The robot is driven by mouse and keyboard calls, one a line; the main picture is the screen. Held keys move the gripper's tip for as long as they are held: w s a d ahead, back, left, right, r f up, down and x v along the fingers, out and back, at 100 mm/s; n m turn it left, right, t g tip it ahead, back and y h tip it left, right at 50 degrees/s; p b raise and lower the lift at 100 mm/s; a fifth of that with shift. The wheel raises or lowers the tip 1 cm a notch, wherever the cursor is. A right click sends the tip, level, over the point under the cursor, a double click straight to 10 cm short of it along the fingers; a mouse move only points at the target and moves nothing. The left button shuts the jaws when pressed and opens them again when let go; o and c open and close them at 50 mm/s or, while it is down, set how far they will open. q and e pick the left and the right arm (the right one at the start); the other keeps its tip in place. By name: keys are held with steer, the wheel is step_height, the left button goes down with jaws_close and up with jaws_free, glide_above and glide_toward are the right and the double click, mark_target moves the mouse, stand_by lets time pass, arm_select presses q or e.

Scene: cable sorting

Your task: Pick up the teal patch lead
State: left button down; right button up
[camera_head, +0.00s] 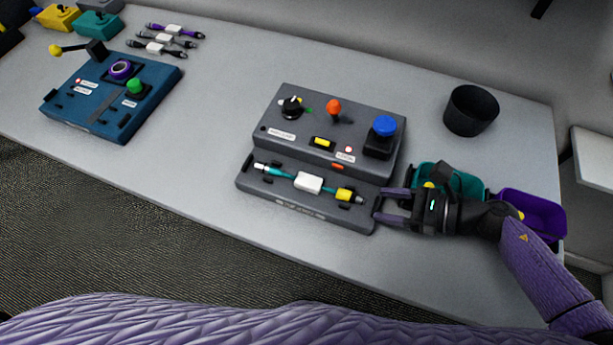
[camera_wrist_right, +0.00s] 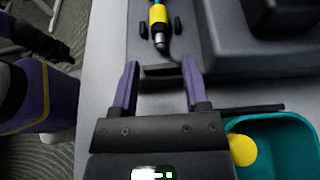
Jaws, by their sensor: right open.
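The teal patch lead (camera_head: 280,174) lies along the front ledge of the grey control box (camera_head: 215,250). It has a white block in its middle and a yellow sleeve near its right end. In the right wrist view, its yellow end (camera_wrist_right: 158,14) and dark plug show just beyond the fingertips. My right gripper (camera_head: 378,204) is open and empty at the right end of the ledge, apart from the lead. In the right wrist view, its two purple fingers (camera_wrist_right: 161,85) stand apart on either side of the ledge's end. My left gripper is not in view.
A teal bin (camera_head: 462,183) and a purple bin (camera_head: 540,213) sit by my right arm. A black cup (camera_head: 470,111) stands behind them. A blue control box (camera_head: 75,113) and several other leads (camera_head: 165,42) are at the far left. The table between is clear.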

mark_target(365, 200)
steer(key=x, duration=0.3)
steer(key=shift+w+a, duration=0.15)
steer(key=shift+a, duration=0.25)
jaws_close()
